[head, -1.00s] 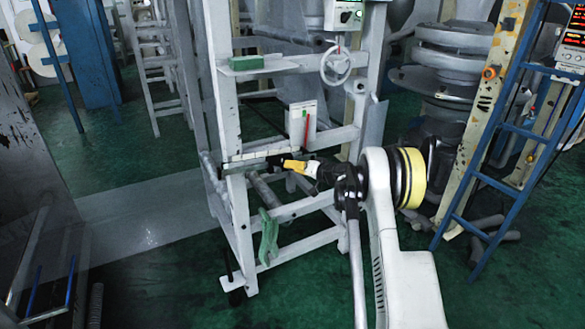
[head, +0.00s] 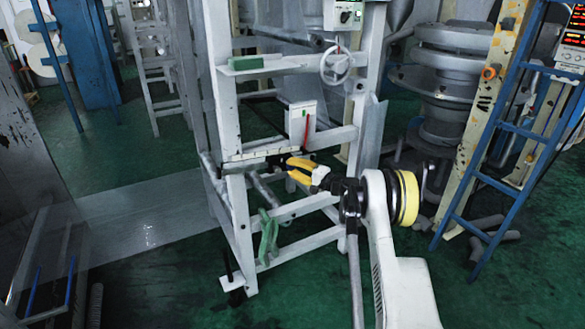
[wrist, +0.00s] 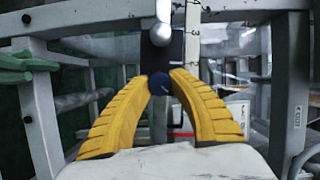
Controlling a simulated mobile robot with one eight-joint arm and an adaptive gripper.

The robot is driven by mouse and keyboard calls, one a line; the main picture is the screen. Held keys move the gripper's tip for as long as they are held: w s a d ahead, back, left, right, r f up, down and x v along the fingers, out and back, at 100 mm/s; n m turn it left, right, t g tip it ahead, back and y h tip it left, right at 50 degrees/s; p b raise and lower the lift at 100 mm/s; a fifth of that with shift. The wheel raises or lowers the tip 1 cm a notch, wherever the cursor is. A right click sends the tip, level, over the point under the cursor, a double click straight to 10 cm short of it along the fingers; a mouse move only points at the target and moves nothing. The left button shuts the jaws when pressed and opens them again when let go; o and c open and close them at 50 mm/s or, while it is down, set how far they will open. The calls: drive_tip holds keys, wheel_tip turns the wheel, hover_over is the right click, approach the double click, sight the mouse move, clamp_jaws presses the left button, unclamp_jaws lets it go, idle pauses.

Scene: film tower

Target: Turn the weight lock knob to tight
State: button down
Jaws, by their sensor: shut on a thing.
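The weight lock knob, a small round dark blue knob (wrist: 158,85), sits low on a dark block (wrist: 163,58) in the wrist view. My gripper (wrist: 161,78) has its two yellow fingers closed on it, one tip at each side. In the head view my gripper (head: 291,168) reaches from the right to the dark block on the frame's white scale bar (head: 249,155). The knob is hidden there by the fingers. No mark showing how tight the knob is can be read.
The grey frame (head: 235,205) stands around the work spot, with a handwheel (head: 336,64) above and a white box with a red stripe (head: 301,117) behind. A green cloth (head: 268,238) hangs on a lower rail. A blue ladder (head: 505,135) stands at right.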

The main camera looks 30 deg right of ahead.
drive_tip(key=shift+a+m, duration=0.1)
drive_tip(key=shift+m, duration=0.2)
idle(0.4)
drive_tip(key=c, duration=1.4)
unclamp_jaws()
drive_tip(key=v, duration=1.2)
drive_tip(key=shift+f, duration=0.25)
